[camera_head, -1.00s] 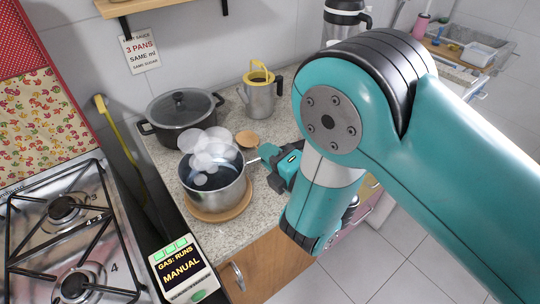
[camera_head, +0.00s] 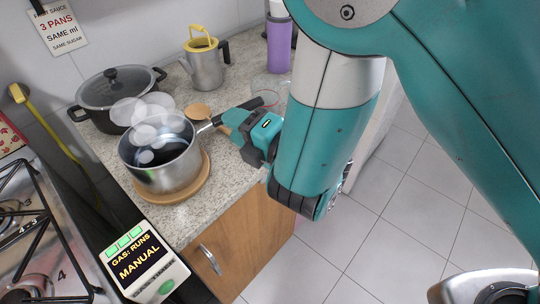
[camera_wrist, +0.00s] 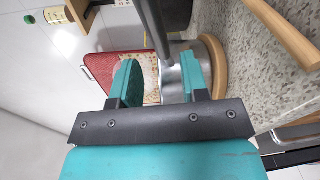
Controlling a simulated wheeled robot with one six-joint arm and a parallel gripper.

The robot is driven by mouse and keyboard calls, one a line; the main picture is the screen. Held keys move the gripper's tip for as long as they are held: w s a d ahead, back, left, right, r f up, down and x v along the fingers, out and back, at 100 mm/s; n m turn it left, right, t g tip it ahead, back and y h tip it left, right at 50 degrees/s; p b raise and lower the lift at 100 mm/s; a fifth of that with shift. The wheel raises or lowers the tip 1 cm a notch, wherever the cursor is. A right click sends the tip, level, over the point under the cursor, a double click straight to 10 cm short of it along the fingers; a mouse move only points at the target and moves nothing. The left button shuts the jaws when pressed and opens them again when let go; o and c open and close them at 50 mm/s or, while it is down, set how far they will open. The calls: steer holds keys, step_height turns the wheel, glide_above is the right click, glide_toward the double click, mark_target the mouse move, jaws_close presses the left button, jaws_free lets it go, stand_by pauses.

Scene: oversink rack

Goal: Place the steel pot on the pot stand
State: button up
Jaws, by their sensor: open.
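The steel pot (camera_head: 160,180) stands upright on the round wooden pot stand (camera_head: 203,183) on the counter. White steam puffs hide part of its opening. Its dark handle (camera_head: 252,104) points right and back. My gripper (camera_head: 230,122) is open beside the handle, on its near side, fingers toward the pot. In the wrist view, the handle (camera_wrist: 154,28) shows beyond and between the spread fingers (camera_wrist: 158,82), with the pot's side (camera_wrist: 212,62) and the stand's edge (camera_wrist: 218,62) behind. Whether a finger touches the handle cannot be told.
A lidded dark pot (camera_head: 112,92) stands close behind. A metal jug with yellow trim (camera_head: 205,68) and a purple bottle (camera_head: 279,45) stand farther back. The gas stove (camera_head: 40,240) and a gas timer box (camera_head: 143,262) are left and front. Open floor lies right.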

steer(key=p+v, duration=0.5)
steer(key=v, duration=0.2)
steer(key=shift+s+d, duration=0.15)
steer(key=shift+d, duration=0.1)
stand_by(0.3)
